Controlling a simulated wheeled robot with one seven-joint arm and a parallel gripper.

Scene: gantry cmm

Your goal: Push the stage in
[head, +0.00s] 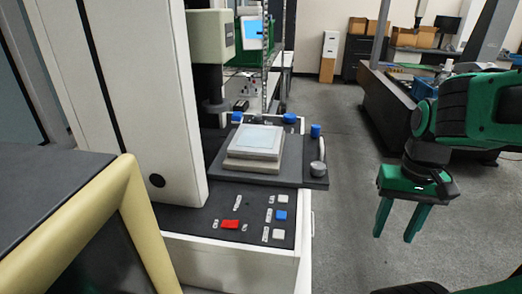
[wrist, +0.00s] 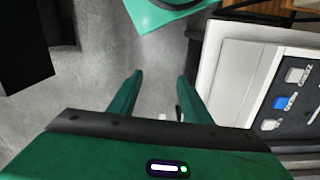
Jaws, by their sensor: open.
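The stage (head: 256,140) is a pale square plate on a stepped block, in the middle of the head view. It sits on a dark slide plate (head: 232,176) that juts out to the right, past the machine's side. A round grey knob (head: 318,169) is at the plate's right corner. My gripper (head: 397,238) hangs over the floor to the right of the machine, fingers down and apart, touching nothing. In the wrist view its two green fingers (wrist: 158,92) are apart with only floor between them. The stage is not visible in the wrist view.
The machine's front panel (head: 255,212) has a red button (head: 230,224), a blue button (head: 281,215) and white ones. The panel also shows in the wrist view (wrist: 300,95). A yellow-edged dark cabinet (head: 135,205) stands at the left front. Grey floor is clear between machine and gripper.

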